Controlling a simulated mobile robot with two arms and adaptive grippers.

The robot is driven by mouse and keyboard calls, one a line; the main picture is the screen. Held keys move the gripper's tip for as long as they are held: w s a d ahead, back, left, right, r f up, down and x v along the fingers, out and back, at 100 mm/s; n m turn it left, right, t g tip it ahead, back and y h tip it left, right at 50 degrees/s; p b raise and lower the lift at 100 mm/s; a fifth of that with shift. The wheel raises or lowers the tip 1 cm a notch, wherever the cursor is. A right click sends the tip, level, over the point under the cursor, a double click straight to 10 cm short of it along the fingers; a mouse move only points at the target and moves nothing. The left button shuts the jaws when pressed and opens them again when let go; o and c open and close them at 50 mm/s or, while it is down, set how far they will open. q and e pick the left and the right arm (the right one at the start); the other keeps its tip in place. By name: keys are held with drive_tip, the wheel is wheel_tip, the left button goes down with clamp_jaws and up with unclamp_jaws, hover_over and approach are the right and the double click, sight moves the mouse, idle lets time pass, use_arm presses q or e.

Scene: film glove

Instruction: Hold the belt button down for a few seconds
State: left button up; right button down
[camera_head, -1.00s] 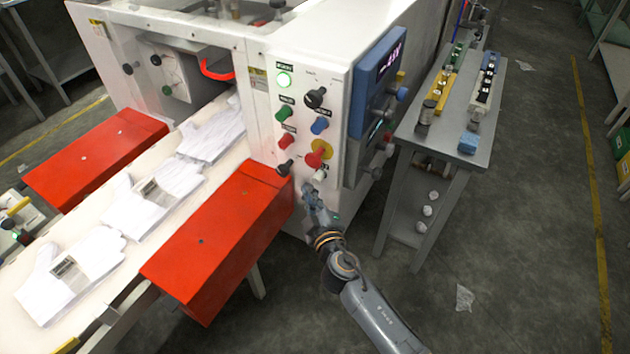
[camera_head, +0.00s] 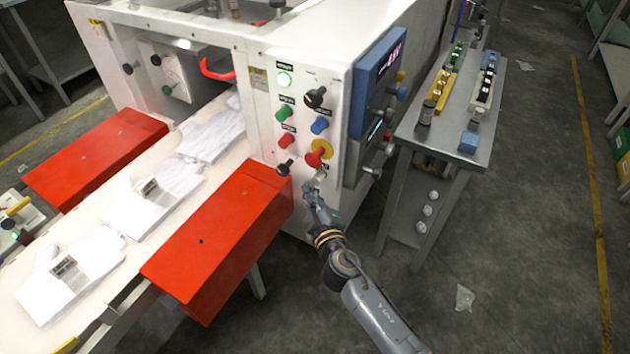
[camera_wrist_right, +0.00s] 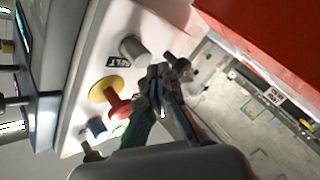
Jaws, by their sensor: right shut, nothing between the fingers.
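The belt button is a pale grey knob low on the white control panel, below the red stop knob in the head view (camera_head: 321,174). In the right wrist view the grey knob (camera_wrist_right: 133,48) stands beside a black label reading BELT (camera_wrist_right: 117,62). My right gripper (camera_head: 308,187) is shut and empty, just below and left of the button. In the right wrist view its fingertips (camera_wrist_right: 163,75) are close to the button, and I see no clear contact. My left gripper is not in view.
A red knob on a yellow disc (camera_head: 315,157) and a black knob (camera_head: 285,167) sit close to the button. A red guard (camera_head: 225,235) flanks the conveyor with white gloves (camera_head: 75,280). A grey side table (camera_head: 450,140) stands to the right.

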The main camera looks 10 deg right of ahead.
drive_tip(key=shift+w+d, duration=0.15)
drive_tip(key=shift+w, duration=0.05)
drive_tip(key=shift+w+d, duration=0.3)
drive_tip(key=shift+w, duration=0.05)
idle(2.8)
drive_tip(key=shift+s+a, duration=0.1)
idle(1.2)
drive_tip(key=shift+s+a, duration=0.45)
drive_tip(key=shift+s, duration=0.15)
drive_tip(key=shift+s+b, duration=0.1)
drive_tip(key=shift+b, duration=0.2)
drive_tip(key=s+a, duration=0.1)
drive_tip(key=s, duration=0.1)
drive_tip(key=s+a+b, duration=0.1)
drive_tip(key=s+a, duration=0.1)
drive_tip(key=shift+f, duration=0.1)
idle(0.4)
